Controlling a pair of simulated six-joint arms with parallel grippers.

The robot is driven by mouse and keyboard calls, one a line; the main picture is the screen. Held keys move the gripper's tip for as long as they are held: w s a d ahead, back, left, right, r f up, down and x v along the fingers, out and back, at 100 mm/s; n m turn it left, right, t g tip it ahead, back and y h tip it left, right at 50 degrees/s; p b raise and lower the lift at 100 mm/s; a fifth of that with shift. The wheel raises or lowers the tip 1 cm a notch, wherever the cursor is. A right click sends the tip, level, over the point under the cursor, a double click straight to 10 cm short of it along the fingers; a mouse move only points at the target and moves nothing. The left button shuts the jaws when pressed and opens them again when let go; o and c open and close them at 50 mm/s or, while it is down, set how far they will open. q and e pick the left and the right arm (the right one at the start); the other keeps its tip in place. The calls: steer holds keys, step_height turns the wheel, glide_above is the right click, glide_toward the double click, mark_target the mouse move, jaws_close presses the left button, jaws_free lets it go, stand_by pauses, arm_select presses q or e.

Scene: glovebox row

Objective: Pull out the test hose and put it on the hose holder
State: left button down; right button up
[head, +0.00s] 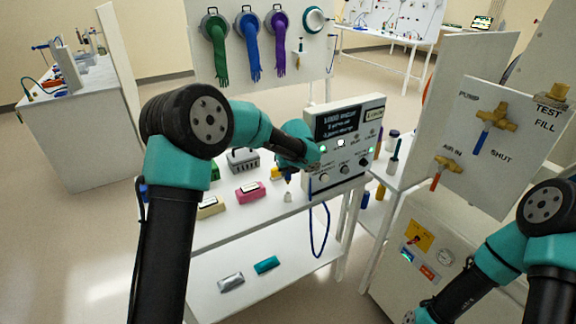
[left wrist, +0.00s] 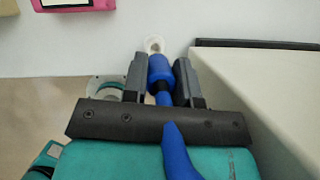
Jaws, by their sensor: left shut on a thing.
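The blue test hose shows in the left wrist view with its thick end (left wrist: 160,68) between my left gripper's (left wrist: 160,80) fingers. In the head view the hose (head: 323,235) hangs in a loop below the bench edge, beside the control box (head: 345,140). My left gripper (head: 288,178) is shut on the hose end in front of the box, above the bench. A small white round piece (left wrist: 154,44) lies just beyond the hose tip; I cannot tell whether it is the hose holder. My right gripper (head: 412,317) is partly cut off at the bottom edge.
The bench (head: 245,228) carries a pink block (head: 250,191) and a cream block (head: 210,207). A lower shelf (head: 250,286) holds a teal pack (head: 266,265) and a silver pack (head: 231,282). A valve panel (head: 480,155) stands at the right.

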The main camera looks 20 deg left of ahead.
mark_target(289, 180)
arm_select(q)
steer(key=shift+f, duration=1.55)
steer(key=shift+f, duration=1.6)
stand_by(0.5)
steer(key=c, duration=0.8)
jaws_free()
steer(key=v, duration=1.7)
steer(key=shift+s+r, duration=0.1)
steer(key=shift+r, duration=0.1)
